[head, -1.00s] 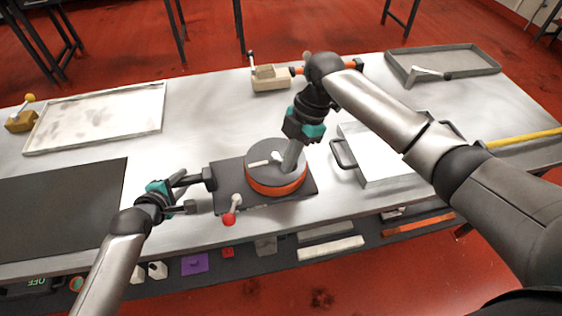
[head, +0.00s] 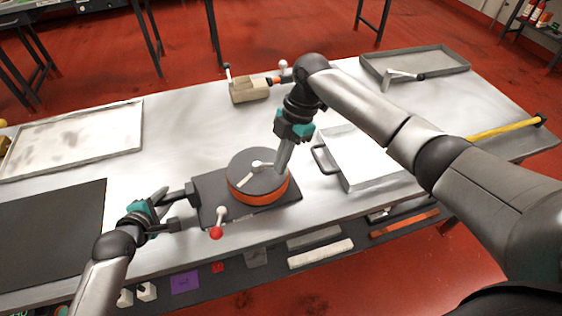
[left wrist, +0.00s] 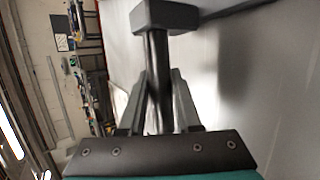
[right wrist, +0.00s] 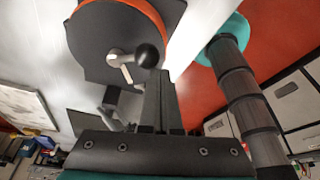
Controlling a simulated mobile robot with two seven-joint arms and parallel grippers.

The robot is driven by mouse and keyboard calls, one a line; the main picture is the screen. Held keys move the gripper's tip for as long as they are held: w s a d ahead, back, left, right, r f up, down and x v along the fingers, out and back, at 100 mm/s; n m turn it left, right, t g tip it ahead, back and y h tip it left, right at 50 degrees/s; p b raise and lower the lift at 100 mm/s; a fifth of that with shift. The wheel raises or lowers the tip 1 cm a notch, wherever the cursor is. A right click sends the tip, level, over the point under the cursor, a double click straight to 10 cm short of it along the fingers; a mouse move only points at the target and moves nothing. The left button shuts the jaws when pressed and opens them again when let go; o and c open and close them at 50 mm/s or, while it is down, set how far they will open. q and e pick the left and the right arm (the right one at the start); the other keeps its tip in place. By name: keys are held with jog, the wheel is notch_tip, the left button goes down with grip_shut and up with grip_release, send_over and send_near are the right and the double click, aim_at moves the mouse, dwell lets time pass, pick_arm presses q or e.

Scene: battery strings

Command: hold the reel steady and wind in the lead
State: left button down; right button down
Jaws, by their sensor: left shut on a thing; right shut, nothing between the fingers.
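The reel (head: 246,163) is a dark grey disc with an orange rim on a dark base plate (head: 212,208). A pale crank arm (head: 252,178) lies across its top. My left gripper (head: 172,206) is shut on a dark bar handle at the plate's left side; the bar (left wrist: 157,65) runs between its fingers in the left wrist view. My right gripper (head: 280,172) is shut and empty, its tips at the reel's right edge. In the right wrist view a black knob (right wrist: 149,56) shows just beyond the fingertips; I cannot tell whether they touch. No loose lead is clearly visible.
A red-tipped lever (head: 216,232) stands at the plate's front. A beige block (head: 249,90) with an orange part sits behind. A handled white tray (head: 350,183) is to the right, a grey tray (head: 460,65) back right. A dark mat (head: 45,230) lies left.

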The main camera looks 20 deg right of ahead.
pick_arm(q)
jog(key=shift+s+a+f, duration=0.25)
jog(key=shift+a+f, duration=0.05)
jog(key=shift+f, duration=0.1)
pick_arm(e)
jog(key=shift+d, duration=0.25)
jog(key=s+a, duration=0.2)
jog(key=s, duration=0.2)
pick_arm(q)
jog(key=shift+d, duration=0.1)
pick_arm(e)
jog(key=w+d+r, duration=0.1)
jog(key=w+r, duration=0.2)
jog(key=r, duration=0.7)
jog(key=shift+w, duration=0.2)
jog(key=shift+d+r, duration=0.1)
pick_arm(q)
jog(key=c, duration=0.8)
grip_release()
jog(key=shift+w, duration=0.1)
jog(key=shift+o, duration=1.4)
jog(key=shift+r, duration=0.1)
jog(key=shift+w, duration=0.1)
pick_arm(e)
jog(key=shift+w, duration=0.1)
pick_arm(q)
jog(key=shift+r, duration=0.15)
